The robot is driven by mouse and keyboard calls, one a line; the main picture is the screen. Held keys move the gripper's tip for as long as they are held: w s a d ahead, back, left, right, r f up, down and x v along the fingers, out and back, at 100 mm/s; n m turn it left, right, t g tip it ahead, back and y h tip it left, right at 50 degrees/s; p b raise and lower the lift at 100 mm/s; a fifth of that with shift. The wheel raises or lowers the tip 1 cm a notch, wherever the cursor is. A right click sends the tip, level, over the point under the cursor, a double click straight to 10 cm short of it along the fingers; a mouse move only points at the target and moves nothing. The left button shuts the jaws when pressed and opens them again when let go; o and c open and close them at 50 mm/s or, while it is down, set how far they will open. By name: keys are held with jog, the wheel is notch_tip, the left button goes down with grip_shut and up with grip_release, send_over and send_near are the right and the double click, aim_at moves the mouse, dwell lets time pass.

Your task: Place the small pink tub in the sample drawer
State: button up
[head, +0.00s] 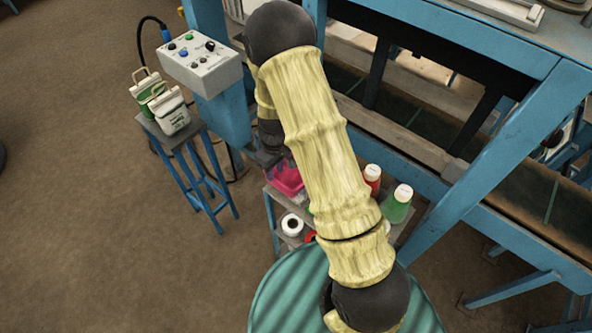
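A small pink tub (286,178) is at the back left of a low grey shelf stand, partly covered by my arm. My gripper (268,159) is a small dark shape at the tub's upper left edge, pointing down. It looks close to the tub, but I cannot tell whether it touches it. Its fingers are too small and hidden to show whether they are open or shut. I cannot make out a sample drawer in this view.
The shelf stand (272,215) also holds a red bottle (373,177), a green bottle (397,207) and a white roll (292,225). A control box (202,62) and blue machine frame stand behind. Brown floor at left is clear.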

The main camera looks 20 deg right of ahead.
aim_at(276, 179)
jog(key=f, duration=0.2)
jog(key=f+p, duration=0.1)
jog(key=f, duration=0.1)
jog(key=shift+s, duration=0.4)
jog(key=shift+f, duration=0.35)
jog(key=shift+c, duration=0.2)
grip_shut()
